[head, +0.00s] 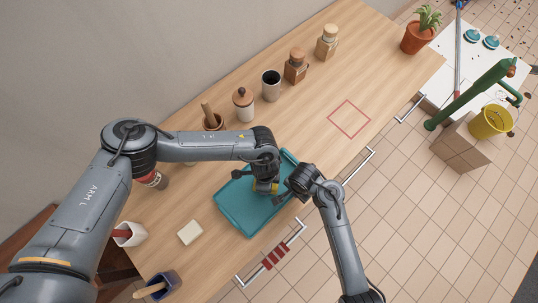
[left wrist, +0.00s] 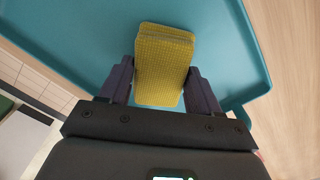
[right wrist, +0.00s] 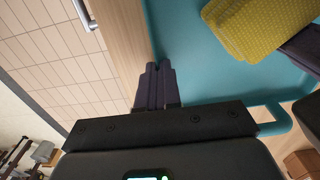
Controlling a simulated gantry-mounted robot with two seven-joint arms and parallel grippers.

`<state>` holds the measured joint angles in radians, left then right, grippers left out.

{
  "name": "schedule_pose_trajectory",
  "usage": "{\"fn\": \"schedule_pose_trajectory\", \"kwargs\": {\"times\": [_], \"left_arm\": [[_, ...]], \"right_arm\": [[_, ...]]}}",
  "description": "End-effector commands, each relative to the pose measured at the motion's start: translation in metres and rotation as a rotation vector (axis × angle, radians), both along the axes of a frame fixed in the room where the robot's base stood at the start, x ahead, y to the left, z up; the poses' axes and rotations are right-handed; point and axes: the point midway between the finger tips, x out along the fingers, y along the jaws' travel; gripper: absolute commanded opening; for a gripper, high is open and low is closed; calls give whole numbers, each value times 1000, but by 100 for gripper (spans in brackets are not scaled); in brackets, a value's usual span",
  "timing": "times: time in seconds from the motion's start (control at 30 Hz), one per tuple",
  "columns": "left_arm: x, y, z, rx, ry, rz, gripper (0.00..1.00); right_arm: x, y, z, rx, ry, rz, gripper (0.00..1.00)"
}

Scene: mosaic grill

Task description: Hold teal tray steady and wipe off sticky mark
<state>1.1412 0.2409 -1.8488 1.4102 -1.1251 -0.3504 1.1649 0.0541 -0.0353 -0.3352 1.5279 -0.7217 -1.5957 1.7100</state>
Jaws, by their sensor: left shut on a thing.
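The teal tray (head: 238,203) lies flat on the wooden table near its front edge. My left gripper (head: 266,185) is shut on a yellow sponge (left wrist: 165,65), held over the tray's inside floor. I cannot tell if the sponge touches the floor. My right gripper (right wrist: 160,68) is at the tray's front rim, its two fingers nearly together with the thin rim seeming to run between them. The sponge also shows in the right wrist view (right wrist: 262,25). No sticky mark can be made out; the sponge and grippers cover part of the tray.
Jars and a black cup (head: 271,84) line the back. A red square outline (head: 349,119) marks clear table at right. Metal rails (head: 272,252) run along the front edge.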

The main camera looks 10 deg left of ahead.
Motion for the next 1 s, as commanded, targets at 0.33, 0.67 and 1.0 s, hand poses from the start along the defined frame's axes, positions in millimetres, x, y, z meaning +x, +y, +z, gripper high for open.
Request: {"fn": "schedule_pose_trajectory", "kwargs": {"times": [0.33,0.67,1.0], "left_arm": [[-8,6,28,-2,-1,-1,29],[-8,7,58,-1,-2,-1,29],[-8,7,81,0,-1,-1,29]], "right_arm": [[0,0,0,1,1,0,0],[0,0,0,0,0,0,0],[0,0,0,1,1,0,0]]}}
